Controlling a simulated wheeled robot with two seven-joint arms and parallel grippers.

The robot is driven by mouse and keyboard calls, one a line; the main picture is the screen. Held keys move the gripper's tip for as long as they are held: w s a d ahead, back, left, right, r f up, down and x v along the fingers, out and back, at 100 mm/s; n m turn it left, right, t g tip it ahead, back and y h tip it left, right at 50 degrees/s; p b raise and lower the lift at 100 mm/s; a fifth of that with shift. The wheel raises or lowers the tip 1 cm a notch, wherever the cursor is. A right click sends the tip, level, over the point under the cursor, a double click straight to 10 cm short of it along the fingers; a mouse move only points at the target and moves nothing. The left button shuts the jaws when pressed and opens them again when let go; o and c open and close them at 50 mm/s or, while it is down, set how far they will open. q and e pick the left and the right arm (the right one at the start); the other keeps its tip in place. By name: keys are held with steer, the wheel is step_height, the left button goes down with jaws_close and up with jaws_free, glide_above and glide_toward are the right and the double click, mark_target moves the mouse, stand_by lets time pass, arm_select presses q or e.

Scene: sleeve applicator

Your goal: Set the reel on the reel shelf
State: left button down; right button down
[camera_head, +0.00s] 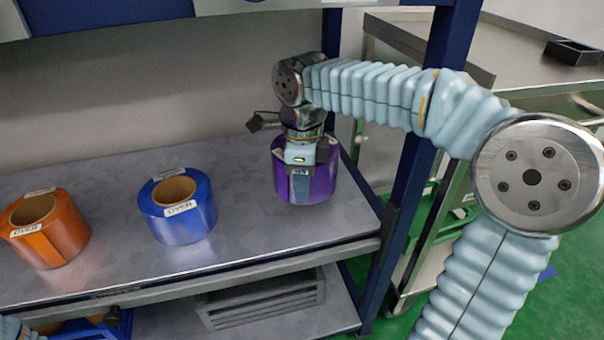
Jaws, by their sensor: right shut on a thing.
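A purple reel (318,186) is at the right end of the grey reel shelf (240,248), upright like the other reels. My right gripper (302,168) reaches down onto it from above and is shut on it. The gripper hides the reel's top and core. I cannot tell whether the reel's underside touches the shelf. My left arm shows only as a small piece at the bottom left corner; its gripper is not clearly in view.
A blue reel (180,211) and an orange reel (47,234) stand on the shelf to the left. A blue rack post (412,175) rises close to the right of the purple reel. A grey crate (262,302) lies on the level below. A steel cart (520,75) stands behind the post.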

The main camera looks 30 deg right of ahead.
steer(key=shift+f+b, duration=0.6)
steer(key=shift+f, duration=1.2)
steer(key=shift+f, duration=0.1)
steer(key=c, duration=0.8)
jaws_free()
steer(key=shift+f, duration=0.1)
steer(key=shift+c, duration=0.2)
step_height(320, 180, up, 7)
steer(key=shift+f+p, duration=0.15)
steer(key=shift+p, duration=1)
steer(key=shift+r, duration=0.55)
